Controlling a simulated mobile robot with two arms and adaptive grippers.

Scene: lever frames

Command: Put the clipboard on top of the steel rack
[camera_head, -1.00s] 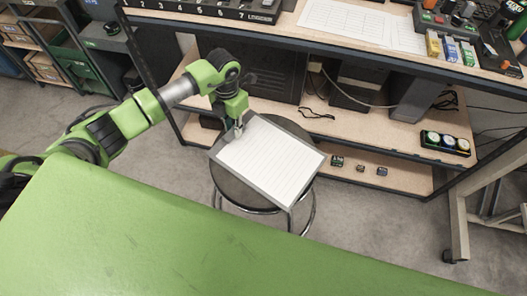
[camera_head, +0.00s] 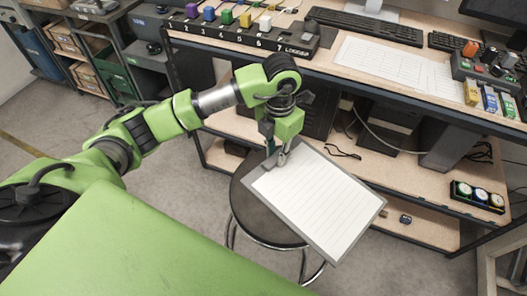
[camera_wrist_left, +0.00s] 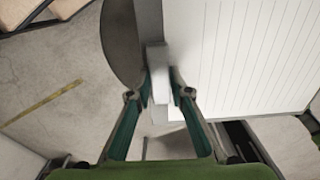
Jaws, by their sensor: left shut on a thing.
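The clipboard (camera_head: 318,205) is grey with a lined white sheet. It is tilted over the round dark stool and reaches past its right edge. My left gripper (camera_head: 279,158) is shut on its clip end. In the left wrist view the fingers (camera_wrist_left: 162,90) close on the pale clip, with the sheet to the right. A dark metal rack (camera_head: 118,14) with bins and boxes stands at the upper left of the head view; I cannot tell for sure that it is the steel rack. My right gripper is not in view.
The stool (camera_head: 248,212) stands below the clipboard. A workbench (camera_head: 345,28) with keyboard, papers and coloured connectors is behind, with a lower wooden shelf (camera_head: 420,185). My green body fills the lower left. Grey floor (camera_head: 160,165) is open between the rack and the stool.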

